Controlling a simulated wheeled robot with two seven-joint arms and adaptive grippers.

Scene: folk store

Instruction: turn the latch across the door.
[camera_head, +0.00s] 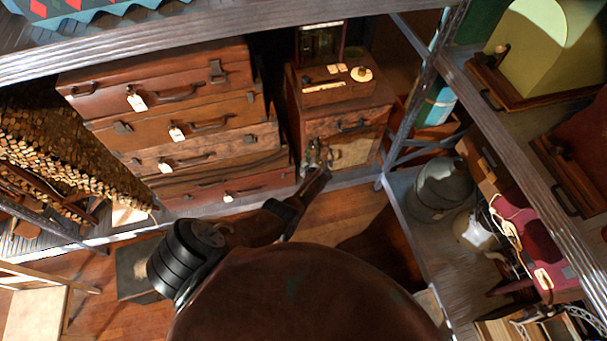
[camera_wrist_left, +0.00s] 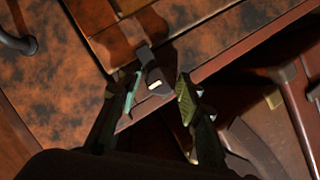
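A small wooden cabinet (camera_head: 310,112) stands at the back, with a dark handle on its drawer and a door (camera_head: 356,150) with a pale panel below. The latch (camera_wrist_left: 154,82) is a small dark piece with a pale mark, at the cabinet's edge in the left wrist view. My left gripper (camera_head: 318,155) reaches the front left side of the cabinet and hides the latch in the head view. In the left wrist view my left gripper (camera_wrist_left: 160,88) is open, its fingers on either side of the latch. I cannot tell whether they touch it. My right gripper is not in view.
Stacked tagged cases (camera_head: 185,125) stand close to the left of the cabinet. A metal shelf post (camera_head: 410,90) stands close on its right, with a grey jar (camera_head: 443,188) on the shelf beyond. Wooden floor (camera_head: 335,215) is bare in front of the cabinet.

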